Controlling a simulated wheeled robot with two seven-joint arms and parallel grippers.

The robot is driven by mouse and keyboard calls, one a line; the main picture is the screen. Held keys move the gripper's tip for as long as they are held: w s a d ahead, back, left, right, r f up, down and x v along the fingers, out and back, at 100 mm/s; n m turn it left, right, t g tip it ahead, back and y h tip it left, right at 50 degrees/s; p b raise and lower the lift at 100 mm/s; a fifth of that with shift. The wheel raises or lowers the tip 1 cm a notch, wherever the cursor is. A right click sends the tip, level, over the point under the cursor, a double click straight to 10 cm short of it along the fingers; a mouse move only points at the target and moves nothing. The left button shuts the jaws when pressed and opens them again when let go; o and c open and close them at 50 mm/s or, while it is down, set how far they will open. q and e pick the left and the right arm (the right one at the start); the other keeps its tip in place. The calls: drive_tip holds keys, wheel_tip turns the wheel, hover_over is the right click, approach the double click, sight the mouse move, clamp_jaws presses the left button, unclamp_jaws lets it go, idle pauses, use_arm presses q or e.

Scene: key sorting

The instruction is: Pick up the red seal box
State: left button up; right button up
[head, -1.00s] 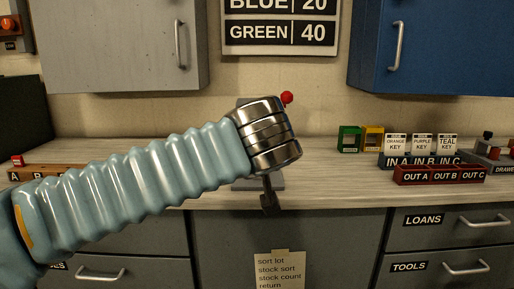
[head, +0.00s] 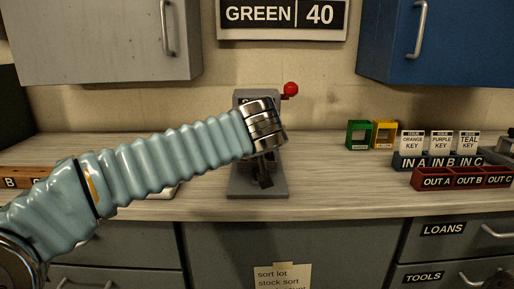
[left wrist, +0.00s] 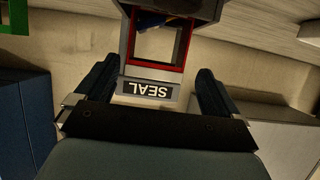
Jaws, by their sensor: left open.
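My left gripper (head: 264,172) is in front of the grey press-like stand (head: 270,190) at the middle of the counter, and its wrist covers much of that stand. In the left wrist view the gripper (left wrist: 156,85) is open, its two dark fingers wide apart with nothing held. Ahead, a red-rimmed frame (left wrist: 185,68), apparently the red seal box, sits within the dark grey stand. An upside-down SEAL plate (left wrist: 146,89) shows between the fingers, next to the red rim. The red box is hidden in the head view. My right gripper is not seen.
The stand has a red knob (head: 291,89) at its upper right. Green (head: 359,134) and yellow (head: 385,133) boxes stand right, beside the blue IN rack (head: 408,163) and red OUT tray (head: 462,179). A wooden lettered rack (head: 20,177) is left. Counter between stand and boxes is clear.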

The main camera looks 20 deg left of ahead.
use_arm(q)
drive_tip(key=x, duration=0.3)
drive_tip(key=p+x, duration=0.1)
drive_tip(key=x, duration=0.1)
drive_tip(key=shift+w+d, duration=0.25)
drive_tip(key=c, duration=1.1)
drive_tip(key=shift+r, duration=0.1)
drive_tip(key=shift+c, duration=0.2)
